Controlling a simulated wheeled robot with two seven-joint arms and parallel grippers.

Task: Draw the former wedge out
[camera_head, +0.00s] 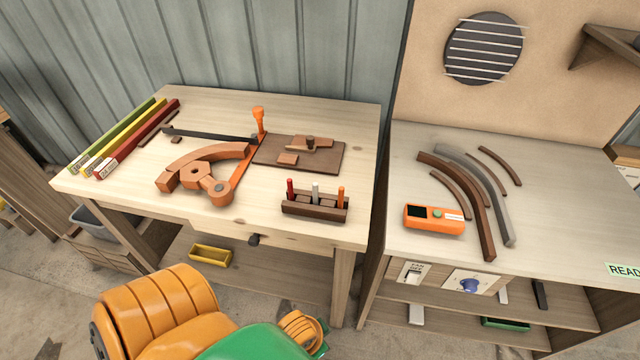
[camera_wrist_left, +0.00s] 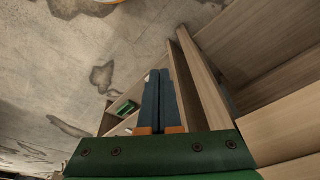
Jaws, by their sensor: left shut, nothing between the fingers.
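The former assembly lies on the left bench: a curved reddish-brown block (camera_head: 205,156), a piece with a dark hole (camera_head: 194,175) inside its curve, and a round-ended lever (camera_head: 220,189) with a grey disc. I cannot tell for sure which piece is the wedge; the holed piece sits between the curved block and the lever. My left gripper (camera_wrist_left: 159,76) shows in the left wrist view, its dark fingers together and empty, above the floor beside wooden shelving. It is away from the former, which that view does not show. My right gripper is not in view.
On the left bench (camera_head: 345,225) are an orange-handled tool (camera_head: 259,120), a dark board (camera_head: 328,157) with wooden pieces, a tool rack (camera_head: 315,206) and coloured bars (camera_head: 135,140). Curved strips (camera_head: 468,190) and an orange meter (camera_head: 434,218) lie on the right bench.

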